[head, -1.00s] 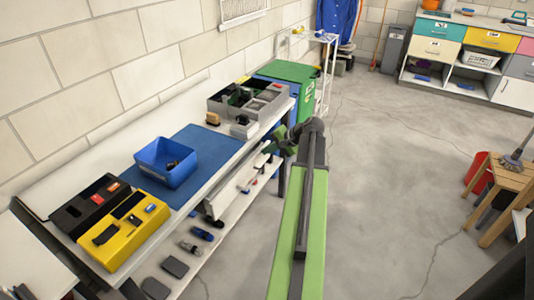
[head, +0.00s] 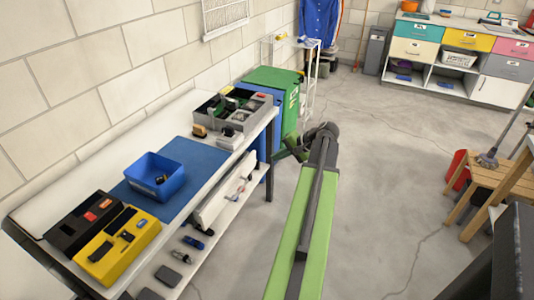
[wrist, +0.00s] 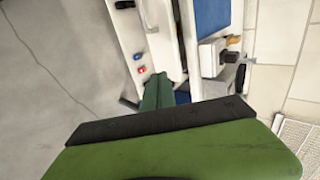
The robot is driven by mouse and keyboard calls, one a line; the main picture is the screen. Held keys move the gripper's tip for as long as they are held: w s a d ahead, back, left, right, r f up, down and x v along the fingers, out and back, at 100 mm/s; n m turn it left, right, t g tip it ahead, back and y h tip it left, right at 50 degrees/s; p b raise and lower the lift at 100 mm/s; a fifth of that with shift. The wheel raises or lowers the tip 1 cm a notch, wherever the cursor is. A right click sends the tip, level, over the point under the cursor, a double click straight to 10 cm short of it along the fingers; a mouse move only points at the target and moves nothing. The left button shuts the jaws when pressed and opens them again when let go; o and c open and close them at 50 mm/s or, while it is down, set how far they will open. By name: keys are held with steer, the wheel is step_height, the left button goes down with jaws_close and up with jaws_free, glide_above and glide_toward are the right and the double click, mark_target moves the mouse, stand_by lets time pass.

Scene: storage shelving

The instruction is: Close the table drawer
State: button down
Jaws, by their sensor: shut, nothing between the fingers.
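The worktable (head: 75,180) runs along the wall at the left of the head view. The white table drawer (head: 212,207) hangs under its right part, below the tabletop edge. How far it stands out is hard to tell. A white panel that looks like the drawer also shows in the wrist view (wrist: 163,42). My gripper (head: 296,150) is dark green, shut and empty. It is past the right end of the table in the head view, apart from the drawer. In the wrist view a green finger (wrist: 158,92) points toward the table; the gripper body hides much below.
On the tabletop are a blue bin (head: 155,178), a yellow case (head: 118,245) and a grey divided tray (head: 238,112). Green (head: 272,85) and blue bins stand behind the table's right end. A wooden stool (head: 490,180) stands at right. The middle floor is clear.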

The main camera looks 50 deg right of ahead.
steer(key=shift+s+r, duration=0.4)
steer(key=shift+s, duration=0.05)
steer(key=w+a+r+t+y+b, duration=0.1)
steer(key=w+a+r+t+b, duration=0.1)
steer(key=a+r+t, duration=0.15)
steer(key=s+a+f+t+b, duration=0.1)
steer(key=f+b, duration=0.5)
steer(key=b, duration=0.6)
steer(key=s+a+f+t+b, duration=0.1)
steer(key=s+f+t+b, duration=0.3)
steer(key=f+b, duration=0.3)
steer(key=b, duration=0.4)
steer(key=shift+s+y+b, duration=0.3)
steer(key=shift+s+b, duration=0.05)
glide_toward(240, 172)
steer(key=w, duration=0.4)
steer(key=w+a, duration=0.1)
steer(key=w, duration=0.1)
steer(key=shift+w+f, duration=0.2)
steer(key=shift+w, duration=0.15)
